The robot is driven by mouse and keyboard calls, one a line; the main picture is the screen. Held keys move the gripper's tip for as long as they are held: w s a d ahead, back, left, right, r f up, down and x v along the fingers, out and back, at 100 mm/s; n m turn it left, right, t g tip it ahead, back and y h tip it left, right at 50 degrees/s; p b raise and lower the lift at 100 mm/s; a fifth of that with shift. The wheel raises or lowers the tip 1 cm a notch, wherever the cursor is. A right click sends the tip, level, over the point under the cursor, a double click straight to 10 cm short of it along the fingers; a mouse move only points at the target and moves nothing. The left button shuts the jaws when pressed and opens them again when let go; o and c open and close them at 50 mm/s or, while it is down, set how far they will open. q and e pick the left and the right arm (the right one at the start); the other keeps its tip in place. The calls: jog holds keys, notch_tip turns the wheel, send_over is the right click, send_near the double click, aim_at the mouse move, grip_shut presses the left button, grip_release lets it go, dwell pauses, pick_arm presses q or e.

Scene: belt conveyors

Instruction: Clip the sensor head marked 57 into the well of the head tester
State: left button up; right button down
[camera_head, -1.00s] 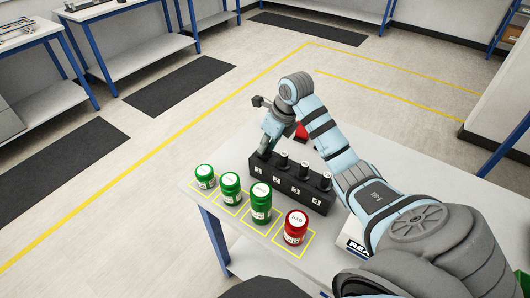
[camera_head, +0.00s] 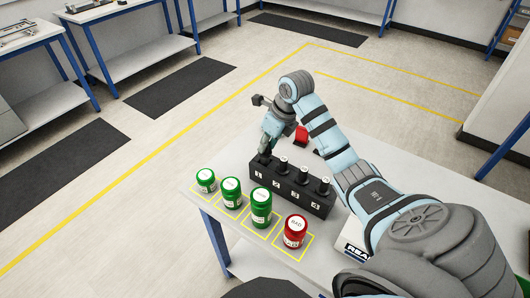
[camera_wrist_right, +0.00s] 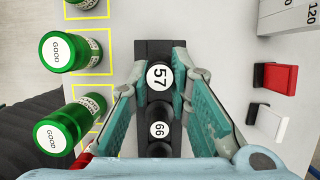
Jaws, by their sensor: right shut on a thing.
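My right gripper (camera_head: 264,158) is shut on the sensor head marked 57 (camera_wrist_right: 159,76), seen end-on between the fingers in the wrist view. It is above slot 1 of a black numbered rack (camera_head: 291,197). The 57 looks larger than the head marked 66 (camera_wrist_right: 159,130) behind it, so it seems held higher; whether its lower end is clear of the slot is hidden. Several heads stand in the other slots. A white box with partly hidden lettering (camera_head: 352,250) sits by my right arm; I cannot tell if it is the head tester. My left gripper is not in view.
Green jars (camera_head: 261,209) and a red jar (camera_head: 294,232) stand in yellow squares along the table's left edge. Beyond the rack are a red block (camera_wrist_right: 279,79) and a white block (camera_wrist_right: 272,119). The wrist view also shows a grey box marked 120 (camera_wrist_right: 288,18).

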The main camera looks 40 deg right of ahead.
jog(key=shift+r+p, duration=1.95)
jog(key=shift+r, duration=0.6)
